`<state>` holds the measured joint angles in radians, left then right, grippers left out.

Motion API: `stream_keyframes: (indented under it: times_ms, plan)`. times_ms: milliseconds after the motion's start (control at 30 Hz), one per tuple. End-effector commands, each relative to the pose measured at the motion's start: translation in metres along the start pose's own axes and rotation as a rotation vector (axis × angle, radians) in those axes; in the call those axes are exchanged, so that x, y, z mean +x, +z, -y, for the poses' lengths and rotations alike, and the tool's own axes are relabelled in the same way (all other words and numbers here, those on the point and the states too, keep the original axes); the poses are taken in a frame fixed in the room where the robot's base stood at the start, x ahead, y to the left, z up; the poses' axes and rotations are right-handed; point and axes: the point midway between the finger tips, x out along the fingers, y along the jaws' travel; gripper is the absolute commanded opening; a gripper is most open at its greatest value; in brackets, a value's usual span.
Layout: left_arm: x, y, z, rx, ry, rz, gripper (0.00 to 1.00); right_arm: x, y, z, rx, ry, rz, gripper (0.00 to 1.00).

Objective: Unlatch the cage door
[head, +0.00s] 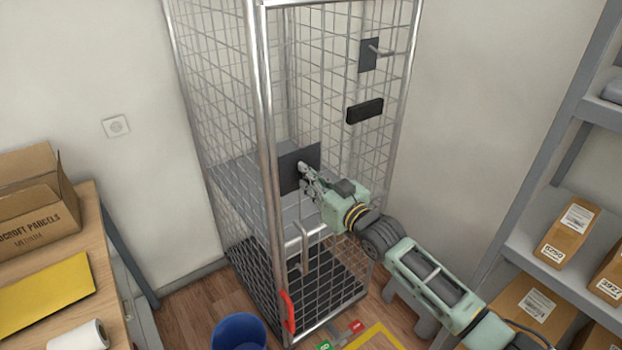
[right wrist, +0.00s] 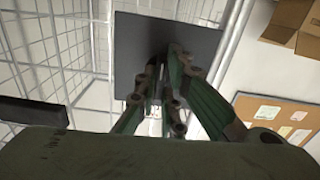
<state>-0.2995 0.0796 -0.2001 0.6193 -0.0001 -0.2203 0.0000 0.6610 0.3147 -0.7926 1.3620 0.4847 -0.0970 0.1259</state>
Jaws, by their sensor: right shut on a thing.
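The wire cage (head: 262,110) stands upright against the wall, its mesh door facing me. A dark square plate (head: 287,178) sits on the door's left side, next to the thick post; it also fills the middle of the right wrist view (right wrist: 190,38). My right gripper (head: 306,172) is at this plate, its fingers (right wrist: 165,62) closed on the latch there. The fingers hide the latch itself, so its position cannot be told. The door looks shut. My left gripper is not in view.
The door also bears a small plate with a lever (head: 368,55), a black box (head: 364,111) and a red handle (head: 288,312) low down. A blue bin (head: 239,332) stands in front. A wooden table (head: 100,240) is at left, grey shelves (head: 545,250) with parcels at right.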

Motion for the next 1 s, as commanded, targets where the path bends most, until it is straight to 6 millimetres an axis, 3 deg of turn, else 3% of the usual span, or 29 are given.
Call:
stream_keyframes:
  times_ms: [667, 700, 900, 1000]
  plan:
    - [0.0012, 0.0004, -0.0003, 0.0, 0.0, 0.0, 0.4, -0.0001, 0.0009, 0.0004, 0.066, 0.0, 0.002, 0.0]
    - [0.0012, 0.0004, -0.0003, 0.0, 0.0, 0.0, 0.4, -0.0001, 0.0008, 0.0004, 0.066, 0.0, 0.002, 0.1]
    - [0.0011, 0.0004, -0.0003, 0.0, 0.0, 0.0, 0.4, 0.0, 0.0006, 0.0003, 0.064, 0.0, 0.001, 0.27]
    - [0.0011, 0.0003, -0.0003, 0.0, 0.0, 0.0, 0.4, 0.0, 0.0004, 0.0002, 0.063, 0.0, 0.001, 0.27]
